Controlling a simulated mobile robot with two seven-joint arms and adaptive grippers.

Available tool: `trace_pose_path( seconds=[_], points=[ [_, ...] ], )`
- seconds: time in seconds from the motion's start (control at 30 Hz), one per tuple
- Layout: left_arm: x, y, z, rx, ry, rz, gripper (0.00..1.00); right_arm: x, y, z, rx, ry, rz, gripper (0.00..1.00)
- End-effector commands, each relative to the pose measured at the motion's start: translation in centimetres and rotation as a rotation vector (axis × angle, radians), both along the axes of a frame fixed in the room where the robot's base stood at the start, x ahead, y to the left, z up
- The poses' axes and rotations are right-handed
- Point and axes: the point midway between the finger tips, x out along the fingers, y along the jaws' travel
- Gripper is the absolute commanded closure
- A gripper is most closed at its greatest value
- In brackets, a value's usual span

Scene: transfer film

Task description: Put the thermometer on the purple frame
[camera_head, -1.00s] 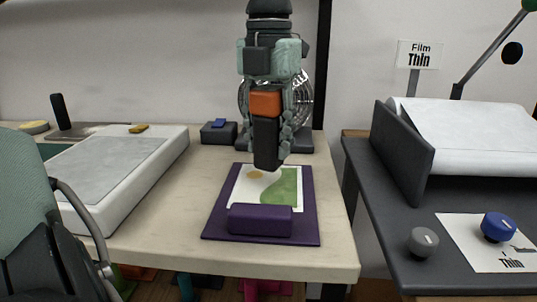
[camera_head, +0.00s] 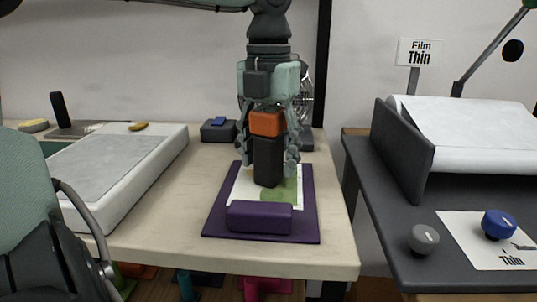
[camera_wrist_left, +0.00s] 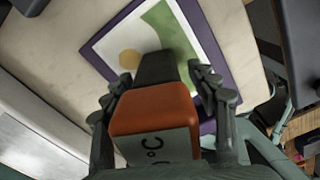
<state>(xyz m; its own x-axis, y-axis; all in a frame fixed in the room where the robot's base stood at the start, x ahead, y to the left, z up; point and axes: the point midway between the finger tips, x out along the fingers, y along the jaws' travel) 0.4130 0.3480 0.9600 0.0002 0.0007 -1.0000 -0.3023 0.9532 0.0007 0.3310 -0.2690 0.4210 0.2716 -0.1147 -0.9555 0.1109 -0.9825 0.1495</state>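The thermometer (camera_head: 268,160) is an orange and black block, upright in the head view. Its lower end overlaps the picture on the purple frame (camera_head: 219,221), where it appears to rest; exact contact is hard to tell. In the left wrist view the thermometer (camera_wrist_left: 155,115) shows a °C mark, with the purple frame (camera_wrist_left: 207,126) beyond it. My left gripper (camera_head: 268,166) comes from above, with its fingers on either side of the thermometer. The fingers look spread, with small gaps to it. My right gripper is not in view.
A white light box (camera_head: 125,185) lies to the left on the table. A small dark box with a blue top (camera_head: 219,130) and a fan (camera_head: 306,100) stand behind. To the right is a dark machine (camera_head: 400,150) with grey and blue knobs (camera_head: 424,239).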

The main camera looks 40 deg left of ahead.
Motion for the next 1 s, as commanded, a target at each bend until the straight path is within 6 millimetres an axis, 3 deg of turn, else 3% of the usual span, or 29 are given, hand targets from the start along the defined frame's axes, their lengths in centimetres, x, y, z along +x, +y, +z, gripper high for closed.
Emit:
trace_pose_path(
  seconds=[0.2,0.27,0.7,1.0],
  points=[
    [0.0,0.0,0.3,0.000,0.000,0.000,0.41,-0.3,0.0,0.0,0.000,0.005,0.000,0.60],
    [0.0,0.0,0.7,0.001,-0.002,0.001,0.41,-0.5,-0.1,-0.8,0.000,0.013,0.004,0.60],
    [0.1,0.0,9.7,0.001,-0.003,0.002,0.41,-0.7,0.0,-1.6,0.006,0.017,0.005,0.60],
    [0.0,0.0,12.3,0.000,0.000,0.001,0.41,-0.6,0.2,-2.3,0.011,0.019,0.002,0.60]
  ],
)
